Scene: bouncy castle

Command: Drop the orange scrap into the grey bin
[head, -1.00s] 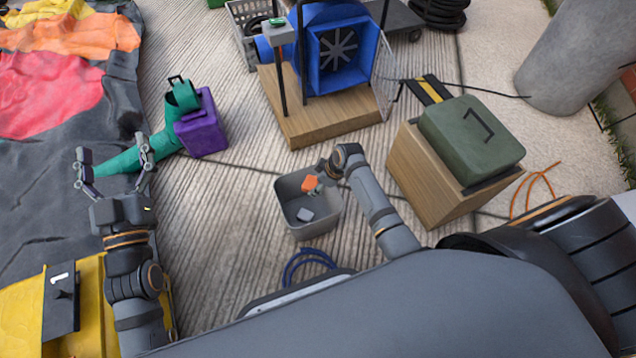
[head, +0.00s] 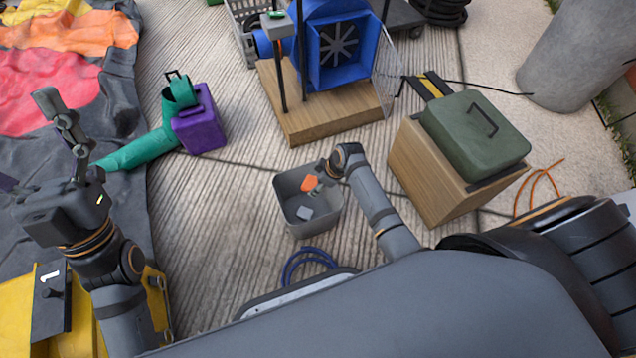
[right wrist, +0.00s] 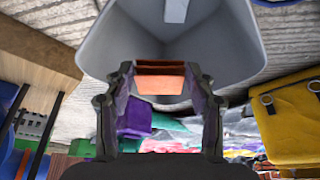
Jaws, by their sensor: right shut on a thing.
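The orange scrap (head: 310,183) is a small flat piece held at the tips of my right gripper (head: 318,178). That gripper is shut on it, and the scrap also shows between the fingers in the right wrist view (right wrist: 160,82). The grey bin (head: 291,228) stands open on the ground, and the scrap is over its opening in the head view. The bin's wall fills the top of the right wrist view (right wrist: 228,45). My left gripper (head: 48,98) is over the dark mat at the left, seen edge-on, so its opening is unclear.
A light grey piece (head: 304,213) lies inside the bin. A wooden box (head: 425,175) with a green case (head: 475,135) stands right of the bin. A blue blower (head: 340,60) on a wooden base is behind. A purple box (head: 202,130) stands at left.

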